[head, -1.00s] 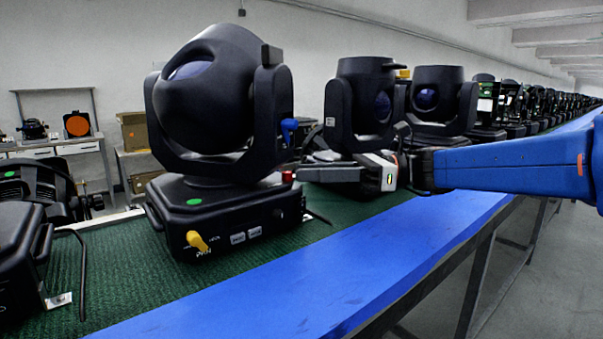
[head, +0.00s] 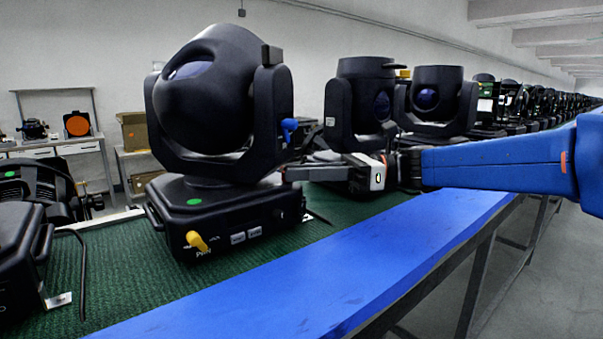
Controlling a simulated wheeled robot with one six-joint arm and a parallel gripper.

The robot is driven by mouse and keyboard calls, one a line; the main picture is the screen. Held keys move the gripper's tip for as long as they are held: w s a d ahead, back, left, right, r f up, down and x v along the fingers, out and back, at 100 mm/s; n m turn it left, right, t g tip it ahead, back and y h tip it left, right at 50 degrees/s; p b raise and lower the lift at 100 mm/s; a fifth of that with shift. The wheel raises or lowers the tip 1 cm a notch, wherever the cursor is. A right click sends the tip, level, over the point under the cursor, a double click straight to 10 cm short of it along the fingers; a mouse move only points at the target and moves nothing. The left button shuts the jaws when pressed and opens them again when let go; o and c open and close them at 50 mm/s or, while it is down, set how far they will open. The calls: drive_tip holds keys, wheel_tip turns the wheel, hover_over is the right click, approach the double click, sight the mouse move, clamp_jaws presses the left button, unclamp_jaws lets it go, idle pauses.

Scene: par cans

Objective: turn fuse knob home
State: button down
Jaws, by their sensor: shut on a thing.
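The large black moving-head light (head: 222,100) stands upright on its base (head: 225,215) on the green mat. A red knob, likely the fuse knob, is now hidden where my fingertips meet the right side of the base. My gripper (head: 290,172) reaches in from the right, level, at that side of the base. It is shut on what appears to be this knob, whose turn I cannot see. A yellow plug or knob (head: 197,241) is on the front face, and a blue lever (head: 289,127) is on the yoke.
More black lights (head: 368,105) stand in a row behind, close to my gripper and arm. Another black unit (head: 20,260) is at the left. The blue bench edge (head: 330,275) runs clear along the front. The aisle at the right is free.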

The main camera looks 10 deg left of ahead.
drive_tip(key=shift+w+a+n+g+h, duration=0.15)
drive_tip(key=shift+n+g+h, duration=0.2)
drive_tip(key=shift+n+g, duration=0.4)
drive_tip(key=shift+w+n+g+h, duration=0.15)
drive_tip(key=shift+n+g+h, duration=0.25)
drive_tip(key=shift+g, duration=0.65)
drive_tip(key=c, duration=1.9)
unclamp_jaws()
drive_tip(key=shift+c, duration=0.2)
